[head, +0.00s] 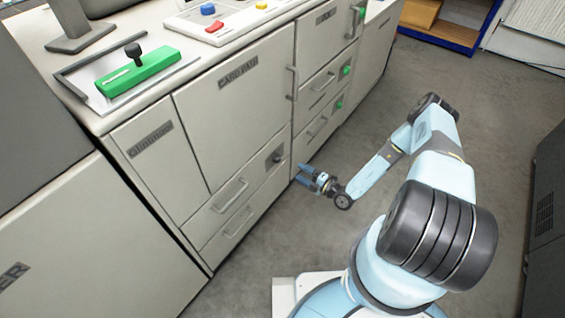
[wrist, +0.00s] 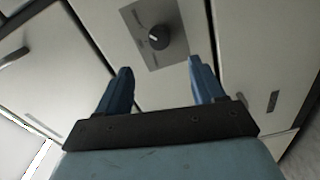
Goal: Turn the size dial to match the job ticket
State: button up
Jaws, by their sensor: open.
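The size dial appears to be the round black knob (wrist: 158,38) on a grey plate (wrist: 150,14) in the wrist view. A pale mark shows on the knob's upper left. The small lettering around it is too blurred to read. In the head view a dark knob (head: 277,157) on the cabinet's lower drawer front looks like the same dial. My gripper (head: 303,174) is in front of and just right of it, apart from it. In the wrist view my gripper (wrist: 160,66) is open and empty, with the knob ahead between its fingers. I cannot make out a job ticket.
The cabinet front has a "CARD PATH" panel (head: 235,85), drawer handles (head: 230,194) and green knobs (head: 346,71) farther right. A green block with a black knob (head: 138,72) and coloured buttons (head: 208,9) are on top. The grey floor (head: 385,75) beyond my arm is clear.

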aim_at(280, 160)
jog(key=x, duration=1.1)
jog(key=shift+d, duration=0.1)
jog(key=c, duration=1.1)
